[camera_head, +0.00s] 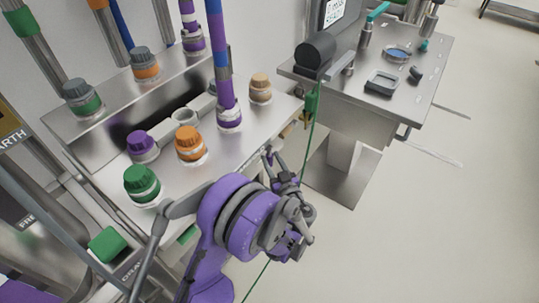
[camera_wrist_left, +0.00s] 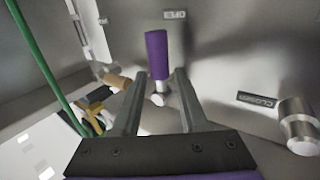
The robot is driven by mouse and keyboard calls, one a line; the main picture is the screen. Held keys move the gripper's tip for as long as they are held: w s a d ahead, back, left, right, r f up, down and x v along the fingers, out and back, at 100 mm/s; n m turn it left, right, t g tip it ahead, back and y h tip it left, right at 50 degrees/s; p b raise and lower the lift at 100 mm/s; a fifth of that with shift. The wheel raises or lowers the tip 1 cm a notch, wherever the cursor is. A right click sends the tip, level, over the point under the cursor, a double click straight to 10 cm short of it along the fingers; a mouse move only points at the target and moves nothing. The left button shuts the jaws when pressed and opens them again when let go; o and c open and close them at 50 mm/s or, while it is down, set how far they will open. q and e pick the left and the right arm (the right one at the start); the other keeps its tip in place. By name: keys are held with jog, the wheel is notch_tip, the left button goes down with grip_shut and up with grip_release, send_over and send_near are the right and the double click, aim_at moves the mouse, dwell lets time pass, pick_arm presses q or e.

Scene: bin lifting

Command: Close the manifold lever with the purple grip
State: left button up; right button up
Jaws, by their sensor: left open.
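The lever with the purple grip (camera_wrist_left: 157,54) is in the left wrist view, its grip beside a small OPEN label (camera_wrist_left: 175,15) that reads upside down. A CLOSED label (camera_wrist_left: 257,99) is on the same metal face to the right. My left gripper (camera_wrist_left: 160,76) is open, and the purple grip appears between its fingertips in the picture. I cannot tell whether the fingers touch it. In the head view, the left gripper (camera_head: 272,157) is at the front edge of the metal manifold (camera_head: 236,168). The purple-grip lever cannot be made out there. My right gripper is not in view.
Purple (camera_head: 142,145), orange (camera_head: 190,143) and green (camera_head: 142,182) knobs stand on the manifold. A green grip (camera_head: 108,243) is at lower left. A metal stub (camera_wrist_left: 298,126) is right of the fingers. A green line (camera_wrist_left: 42,62) runs nearby. Floor at right is clear.

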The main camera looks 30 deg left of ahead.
pick_arm(q)
jog(key=shift+x, duration=1.35)
grip_shut()
dwell(0.4)
